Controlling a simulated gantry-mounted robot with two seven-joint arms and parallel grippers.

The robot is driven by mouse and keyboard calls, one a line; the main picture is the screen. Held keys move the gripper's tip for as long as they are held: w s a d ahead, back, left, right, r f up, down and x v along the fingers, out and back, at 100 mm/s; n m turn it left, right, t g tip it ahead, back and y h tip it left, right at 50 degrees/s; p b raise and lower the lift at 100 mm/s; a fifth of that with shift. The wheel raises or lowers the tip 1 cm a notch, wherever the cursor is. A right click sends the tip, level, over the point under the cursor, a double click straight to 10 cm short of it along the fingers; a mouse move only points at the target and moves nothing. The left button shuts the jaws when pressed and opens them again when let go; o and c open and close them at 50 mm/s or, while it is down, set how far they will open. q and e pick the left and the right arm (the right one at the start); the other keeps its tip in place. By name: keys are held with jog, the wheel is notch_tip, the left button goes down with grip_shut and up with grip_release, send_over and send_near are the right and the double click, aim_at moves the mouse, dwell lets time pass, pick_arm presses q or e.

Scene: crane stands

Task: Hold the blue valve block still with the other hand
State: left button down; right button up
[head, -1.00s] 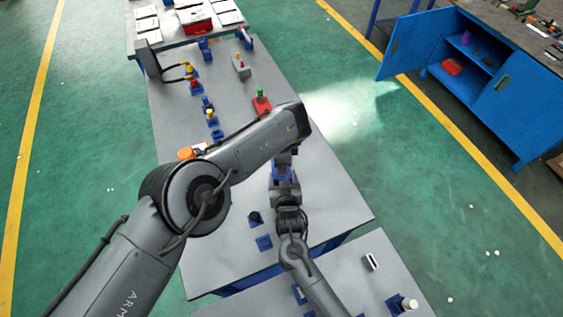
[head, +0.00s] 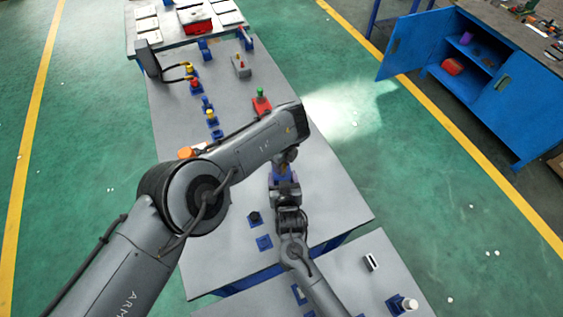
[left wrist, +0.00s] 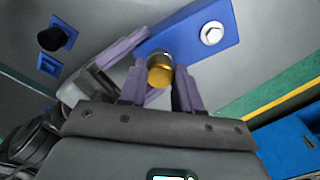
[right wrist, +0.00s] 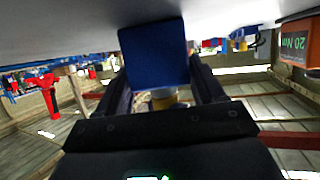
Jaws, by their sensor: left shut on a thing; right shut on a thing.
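The blue valve block (left wrist: 200,35) lies across the left wrist view, with a silver hex bolt (left wrist: 212,33) at its right end and a brass fitting (left wrist: 160,70) below it. My left gripper (left wrist: 160,82) is shut on the brass fitting. My right gripper (right wrist: 158,75) is shut on the block, whose blue face (right wrist: 155,52) fills the space between its fingers in the right wrist view. The right gripper's purple finger also shows at the block's left end in the left wrist view (left wrist: 120,50). In the head view my left arm partly hides the block (head: 283,174).
The grey bench (head: 335,195) carries several blue blocks with knobs along its left side and a red block with a green top (head: 261,103). A black knob on a blue base (head: 255,218) stands near my right gripper. Free bench lies to the right.

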pick_arm(q)
jog(key=shift+m, duration=0.5)
jog(key=m, duration=0.5)
jog(key=c, duration=0.7)
grip_release()
jog(key=shift+c, duration=0.8)
